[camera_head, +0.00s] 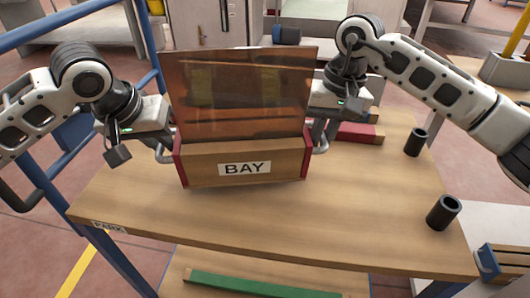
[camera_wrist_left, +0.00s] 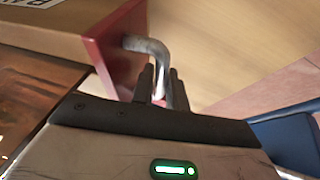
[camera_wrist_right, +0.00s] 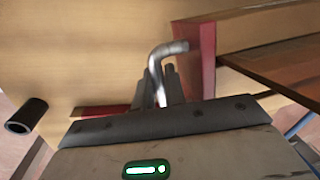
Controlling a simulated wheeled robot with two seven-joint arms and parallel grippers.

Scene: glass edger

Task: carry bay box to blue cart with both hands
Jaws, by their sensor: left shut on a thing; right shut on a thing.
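The bay box (camera_head: 243,165) is a wooden box with red ends and a BAY label. A brownish see-through pane (camera_head: 240,95) stands in it. The box is over the wooden top of the blue-framed cart (camera_head: 270,228); I cannot tell whether it touches the top. My left gripper (camera_head: 158,147) is shut on the metal handle at the box's left end, and this handle shows in the left wrist view (camera_wrist_left: 148,47). My right gripper (camera_head: 318,135) is shut on the right end's handle, which shows in the right wrist view (camera_wrist_right: 163,56).
Two black cups, one farther (camera_head: 415,143) and one nearer (camera_head: 443,212), stand at the right of the wooden top. A red piece (camera_head: 358,133) lies behind the box. A green bar (camera_head: 262,286) is on the lower shelf. The front of the top is clear.

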